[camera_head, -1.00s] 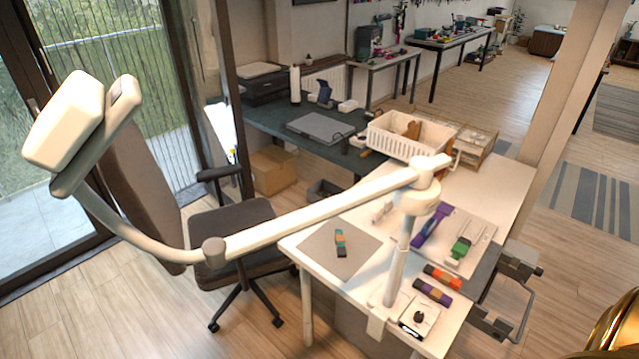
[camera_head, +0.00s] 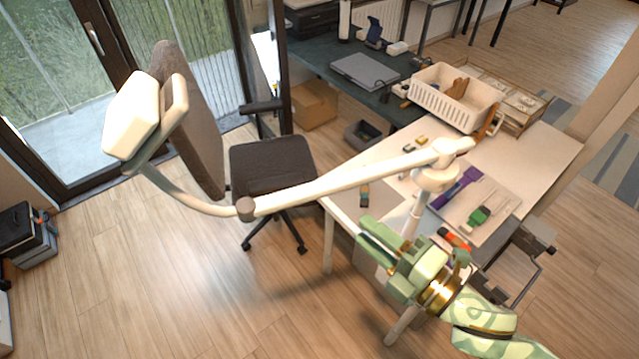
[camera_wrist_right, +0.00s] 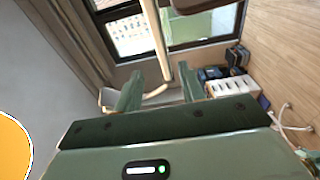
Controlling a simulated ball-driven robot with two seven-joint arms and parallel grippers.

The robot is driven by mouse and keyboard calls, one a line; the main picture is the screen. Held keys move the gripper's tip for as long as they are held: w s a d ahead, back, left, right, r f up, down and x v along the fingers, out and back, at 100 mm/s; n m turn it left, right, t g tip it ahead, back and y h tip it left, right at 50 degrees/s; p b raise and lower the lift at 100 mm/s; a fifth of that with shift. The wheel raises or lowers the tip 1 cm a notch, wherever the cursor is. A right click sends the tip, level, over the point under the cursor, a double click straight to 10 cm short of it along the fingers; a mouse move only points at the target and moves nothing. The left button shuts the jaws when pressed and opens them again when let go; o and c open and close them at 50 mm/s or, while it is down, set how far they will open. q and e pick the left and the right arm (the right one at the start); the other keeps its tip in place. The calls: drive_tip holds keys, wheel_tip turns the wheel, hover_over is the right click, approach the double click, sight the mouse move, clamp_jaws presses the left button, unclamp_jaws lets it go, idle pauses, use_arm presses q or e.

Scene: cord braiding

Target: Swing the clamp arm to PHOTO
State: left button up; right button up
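The clamp arm (camera_head: 340,180) is a long cream boom on a post (camera_head: 414,215) at the white table. It reaches left over the chair and floor, ending in a blocky cream head (camera_head: 137,112). My right gripper (camera_head: 368,240), green with a gold wrist, is in front of the post and below the boom in the head view. Its fingers are apart with nothing gripped. In the right wrist view, the boom (camera_wrist_right: 155,35) shows between and beyond the open fingers (camera_wrist_right: 160,88), apparently not touching them. No PHOTO marking is readable. My left gripper is not in view.
The white table (camera_head: 540,155) carries a white basket (camera_head: 452,98), a purple item (camera_head: 455,190) and a green item (camera_head: 479,215). My right gripper covers the table's front part. A dark office chair (camera_head: 270,165) stands under the boom. The floor at lower left is clear.

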sight(321, 195)
drive_tip(key=p+x, duration=0.2)
drive_tip(key=x, duration=1.1)
drive_tip(key=shift+w, duration=0.15)
clamp_jaws()
